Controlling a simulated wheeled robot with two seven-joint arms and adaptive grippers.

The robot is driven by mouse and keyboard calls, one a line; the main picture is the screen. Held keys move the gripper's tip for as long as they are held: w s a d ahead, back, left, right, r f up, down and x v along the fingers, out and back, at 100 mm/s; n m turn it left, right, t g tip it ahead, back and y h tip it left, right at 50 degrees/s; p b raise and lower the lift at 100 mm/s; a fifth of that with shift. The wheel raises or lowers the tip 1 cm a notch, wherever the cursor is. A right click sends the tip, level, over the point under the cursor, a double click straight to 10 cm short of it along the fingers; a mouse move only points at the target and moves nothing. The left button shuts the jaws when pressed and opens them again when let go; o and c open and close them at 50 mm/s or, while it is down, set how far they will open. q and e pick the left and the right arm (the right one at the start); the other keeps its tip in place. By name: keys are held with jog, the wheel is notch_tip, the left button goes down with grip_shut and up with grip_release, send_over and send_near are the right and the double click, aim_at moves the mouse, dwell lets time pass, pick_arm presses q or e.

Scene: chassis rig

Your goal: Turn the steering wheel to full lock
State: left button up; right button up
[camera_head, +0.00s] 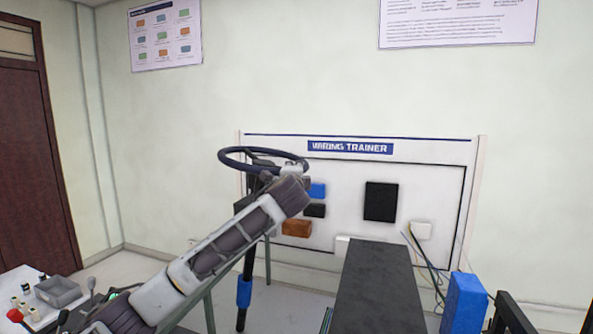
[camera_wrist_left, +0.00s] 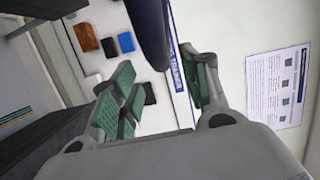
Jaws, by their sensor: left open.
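The steering wheel (camera_head: 232,164) has a dark blue ring rim and sits on a dark column left of centre in the head view. My left gripper (camera_head: 291,170) is at the right, near side of the rim; its fingers are small and partly hidden there. In the left wrist view the green-padded fingers of the left gripper (camera_wrist_left: 165,82) stand apart. A dark blue piece of the steering wheel rim (camera_wrist_left: 150,32) shows between and beyond the fingertips. I cannot tell whether a finger touches it. My right gripper is in neither view.
A wiring trainer board (camera_head: 440,190) stands behind the wheel, against the wall. A long dark panel (camera_head: 378,285) and a blue block (camera_head: 464,303) are at the lower right.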

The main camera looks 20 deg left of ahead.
pick_arm(q)
jog(key=shift+p+x, duration=0.85)
jog(key=shift+x, duration=2.95)
grip_shut()
